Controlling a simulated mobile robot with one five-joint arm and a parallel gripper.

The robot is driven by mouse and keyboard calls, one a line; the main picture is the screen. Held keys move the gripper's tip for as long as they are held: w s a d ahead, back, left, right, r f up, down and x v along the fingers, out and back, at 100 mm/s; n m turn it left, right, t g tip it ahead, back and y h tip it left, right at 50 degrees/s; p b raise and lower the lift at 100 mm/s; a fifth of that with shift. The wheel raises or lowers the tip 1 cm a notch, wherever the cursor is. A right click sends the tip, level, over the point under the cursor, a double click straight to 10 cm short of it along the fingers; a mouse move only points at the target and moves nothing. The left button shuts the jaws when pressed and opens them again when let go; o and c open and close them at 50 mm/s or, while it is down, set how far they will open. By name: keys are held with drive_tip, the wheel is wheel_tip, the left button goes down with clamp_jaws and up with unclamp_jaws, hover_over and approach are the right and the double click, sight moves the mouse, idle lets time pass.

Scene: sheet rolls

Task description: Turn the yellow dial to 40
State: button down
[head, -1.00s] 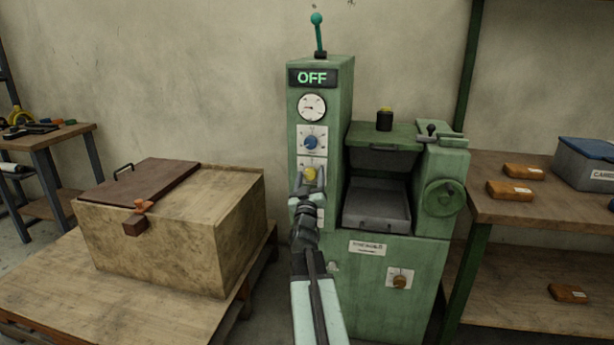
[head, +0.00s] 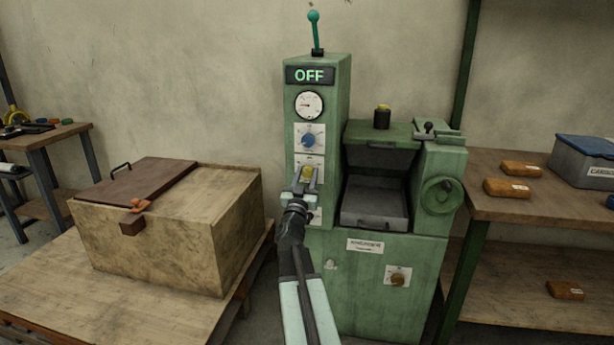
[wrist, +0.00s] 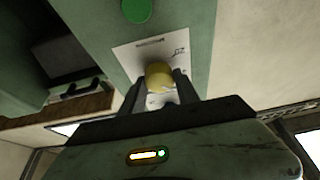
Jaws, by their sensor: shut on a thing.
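The yellow dial (head: 307,173) is on a white plate (head: 310,162) on the front of the green machine's tall column, below a blue dial. It also shows in the wrist view (wrist: 159,75), between the two fingers. My gripper (head: 304,180) reaches it from the front and is shut on the yellow dial. In the wrist view my gripper (wrist: 160,86) has one finger on each side of the dial. The scale numbers on the plate are too small to read, and the fingers cover part of it.
The blue dial (head: 308,140), a round gauge (head: 309,105) and a display (head: 311,75) reading OFF sit above. A teal lever (head: 314,33) stands on top. An open tray (head: 374,215) is to the right. A wooden crate (head: 160,235) stands left, and a shelf (head: 500,208) stands right.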

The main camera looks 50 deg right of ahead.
drive_tip(key=m+g, duration=0.1)
drive_tip(key=m, duration=0.2)
drive_tip(key=m+g+h+p, duration=0.1)
drive_tip(key=m+g, duration=0.1)
drive_tip(key=m, duration=0.1)
drive_tip(key=shift+w+a, duration=0.15)
drive_tip(key=shift+w, duration=0.05)
drive_tip(key=shift+m+g+p, duration=0.6)
drive_tip(key=shift+m+g, duration=0.6)
drive_tip(key=shift+m, duration=1.5)
drive_tip(key=c, duration=0.9)
unclamp_jaws()
drive_tip(key=b+v, duration=0.2)
drive_tip(key=v, duration=0.5)
drive_tip(key=shift+a+f, duration=0.2)
drive_tip(key=shift+a, duration=0.15)
drive_tip(key=shift+s, duration=0.15)
